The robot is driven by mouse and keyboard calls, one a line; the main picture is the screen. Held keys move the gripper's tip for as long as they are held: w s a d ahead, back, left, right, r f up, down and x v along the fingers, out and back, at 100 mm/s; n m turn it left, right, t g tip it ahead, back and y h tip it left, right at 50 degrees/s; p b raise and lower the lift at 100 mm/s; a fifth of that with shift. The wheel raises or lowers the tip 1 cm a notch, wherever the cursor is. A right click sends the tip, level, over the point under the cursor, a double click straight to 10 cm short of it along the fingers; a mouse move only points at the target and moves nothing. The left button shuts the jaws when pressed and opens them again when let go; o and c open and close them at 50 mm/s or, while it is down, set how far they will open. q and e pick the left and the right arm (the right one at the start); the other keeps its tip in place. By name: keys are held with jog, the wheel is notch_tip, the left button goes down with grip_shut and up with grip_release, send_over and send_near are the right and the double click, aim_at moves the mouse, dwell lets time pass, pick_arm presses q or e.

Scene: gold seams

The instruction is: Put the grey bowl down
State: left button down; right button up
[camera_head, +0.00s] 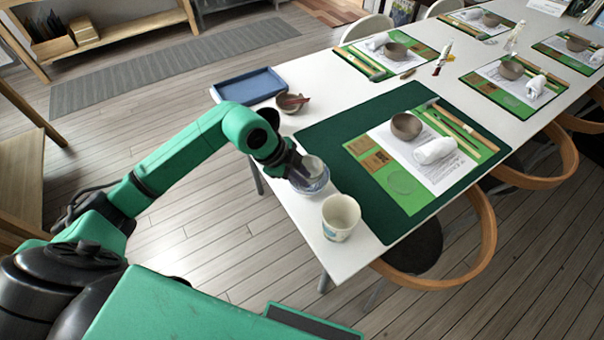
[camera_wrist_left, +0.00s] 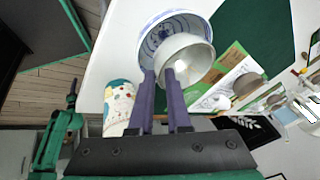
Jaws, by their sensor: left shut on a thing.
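My left gripper (camera_head: 300,176) is over the near left corner of the white table and is shut on the grey bowl (camera_head: 313,165). In the left wrist view the fingers (camera_wrist_left: 160,76) pinch the near rim of the grey bowl (camera_wrist_left: 186,52). A blue-and-white bowl (camera_head: 316,187) is directly below it; it also shows in the left wrist view (camera_wrist_left: 152,38). The grey bowl overlaps its opening there. I cannot tell whether the two bowls touch. My right gripper is not in view.
A white patterned cup (camera_head: 341,216) stands close beside the bowls. A dark green mat (camera_head: 330,140) with a brown bowl (camera_head: 407,126) and a rolled white cloth (camera_head: 435,151) lies to the right. A blue tray (camera_head: 248,86) and a small bowl (camera_head: 290,104) stand behind.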

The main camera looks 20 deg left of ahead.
pick_arm(q)
jog(key=shift+f, duration=0.55)
jog(key=c, duration=0.9)
grip_release()
jog(key=shift+o, duration=0.2)
jog(key=shift+r, duration=0.15)
jog(key=v, duration=1.3)
jog(key=shift+w+b, duration=0.15)
jog(key=shift+b, duration=0.3)
jog(key=shift+d, duration=0.1)
